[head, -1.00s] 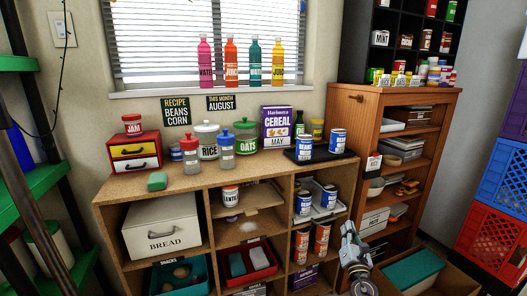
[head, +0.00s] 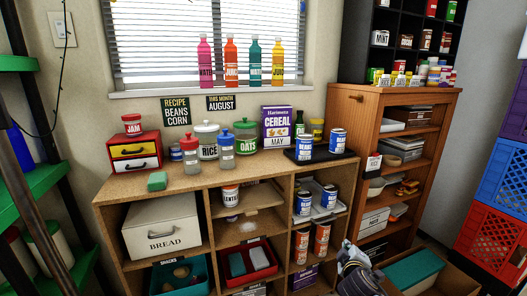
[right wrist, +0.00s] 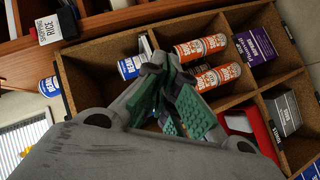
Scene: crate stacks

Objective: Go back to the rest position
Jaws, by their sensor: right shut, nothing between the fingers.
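My right gripper (head: 349,248) is low at the right in the head view, in front of the right end of the wooden shelf unit (head: 200,187). In the right wrist view its green-padded fingers (right wrist: 172,90) are shut and hold nothing. Behind them lie the shelf compartments with orange-labelled cans (right wrist: 200,47) and a blue can (right wrist: 130,67). The gripper looks apart from these cans, though the exact gap is hard to tell. My left gripper is in neither view.
The shelf unit holds a bread box (head: 162,228), a red bin (head: 270,276) and blue cans (head: 303,203). A brown cabinet (head: 345,98) stands to its right. An open box (head: 440,270) sits low at the right. Blue (head: 505,165) and red (head: 490,225) crates stand at the far right.

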